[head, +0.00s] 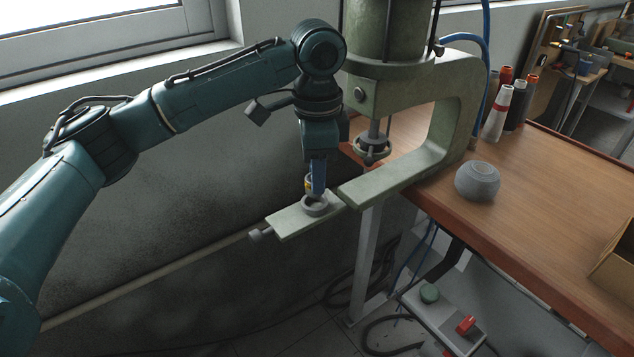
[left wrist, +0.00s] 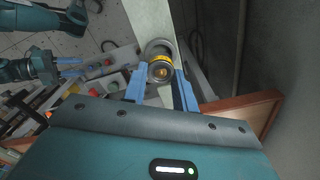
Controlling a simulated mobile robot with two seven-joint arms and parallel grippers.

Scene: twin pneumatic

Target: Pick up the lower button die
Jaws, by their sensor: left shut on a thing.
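The lower button die (left wrist: 160,70) is a small round dark piece with a yellow band. It sits between the two blue fingers of my left gripper (left wrist: 160,88), which is shut on it. In the head view the left gripper (head: 317,186) points down, with a bit of the yellow-banded die (head: 308,184) showing beside the finger. Both are right at the grey ring holder (head: 315,207) on the pale green plate (head: 288,221). I cannot tell whether the die is clear of the ring. My right gripper (left wrist: 72,66) shows small at the left of the wrist view, fingers apart.
The green press frame (head: 443,85) stands just right of the gripper, with its plunger end (head: 373,148) close by. On the wooden table (head: 545,190) are a grey round object (head: 478,181) and several thread cones (head: 496,113). A control box (head: 440,315) is below.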

